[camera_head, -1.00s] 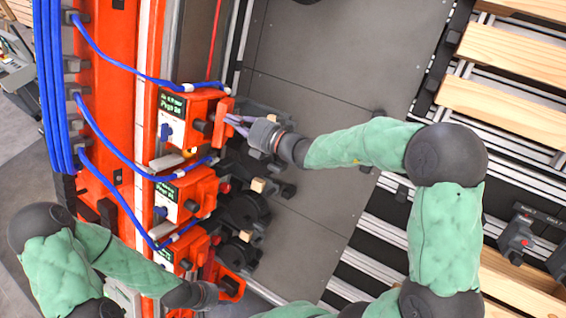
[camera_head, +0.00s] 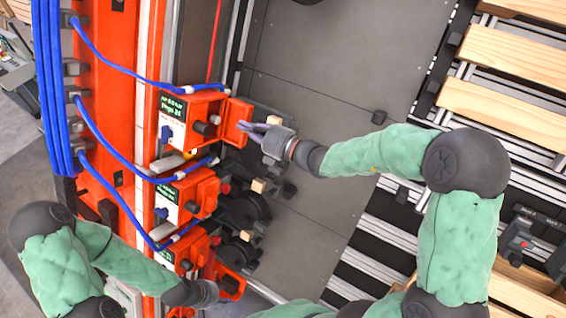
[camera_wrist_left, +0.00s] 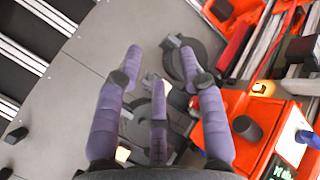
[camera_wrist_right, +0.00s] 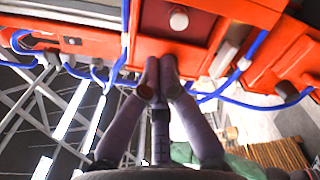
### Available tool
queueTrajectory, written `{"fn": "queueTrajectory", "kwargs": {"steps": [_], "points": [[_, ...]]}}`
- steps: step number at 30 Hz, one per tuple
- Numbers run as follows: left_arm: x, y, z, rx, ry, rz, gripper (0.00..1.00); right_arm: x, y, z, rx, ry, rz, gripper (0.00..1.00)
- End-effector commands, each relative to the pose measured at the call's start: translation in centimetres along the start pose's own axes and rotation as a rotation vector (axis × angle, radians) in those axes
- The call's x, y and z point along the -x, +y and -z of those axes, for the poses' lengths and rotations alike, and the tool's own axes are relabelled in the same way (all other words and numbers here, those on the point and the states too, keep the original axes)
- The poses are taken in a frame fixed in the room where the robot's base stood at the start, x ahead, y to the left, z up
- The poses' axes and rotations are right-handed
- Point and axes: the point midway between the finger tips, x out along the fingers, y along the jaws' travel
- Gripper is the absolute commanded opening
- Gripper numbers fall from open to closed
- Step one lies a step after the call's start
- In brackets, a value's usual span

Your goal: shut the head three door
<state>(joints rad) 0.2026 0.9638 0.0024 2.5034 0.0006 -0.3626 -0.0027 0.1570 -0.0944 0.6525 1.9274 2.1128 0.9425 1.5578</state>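Three orange head boxes with small screens stand in a column: upper (camera_head: 178,103), middle (camera_head: 207,186) and lower (camera_head: 191,246). I cannot read which is head three. The upper box has an orange door (camera_head: 237,118) swung out to its right. My right gripper (camera_head: 243,127) has its fingertips at that door's outer edge. In the right wrist view its fingertips (camera_wrist_right: 159,68) are together below an orange panel with a white knob (camera_wrist_right: 179,20). My left gripper (camera_head: 214,290) is beside an orange flap (camera_head: 231,284) by the lower box. Its fingers (camera_wrist_left: 165,62) are spread and empty in the left wrist view.
Blue cables (camera_head: 122,66) loop from the orange column to the boxes. Black round reels (camera_head: 241,211) sit right of the boxes. A grey panel floor (camera_head: 320,75) lies open beyond. Wooden slats (camera_head: 505,108) on rails are at the right.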

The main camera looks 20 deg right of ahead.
Motion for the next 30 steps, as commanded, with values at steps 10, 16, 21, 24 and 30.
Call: {"fn": "queueTrajectory", "kwargs": {"steps": [10,16,21,24,30], "points": [[0.4,0.1,0.0,0.0,0.0,0.0,0.4,1.5,0.0,-0.1,0.0,-0.001,0.0,0.0],[0.6,0.2,0.0,0.0,0.0,0.0,0.4,2.2,0.1,0.0,0.0,0.001,-0.001,0.0],[0.6,0.2,0.0,0.0,0.0,0.0,0.4,2.4,0.0,0.0,0.0,0.001,-0.001,0.0],[0.6,0.2,0.0,0.0,0.0,0.0,0.4,2.4,0.0,0.1,0.0,0.001,-0.001,0.0],[0.6,0.2,0.0,0.0,0.0,0.0,0.4,2.4,0.0,0.1,0.0,0.001,-0.001,0.0]]}}
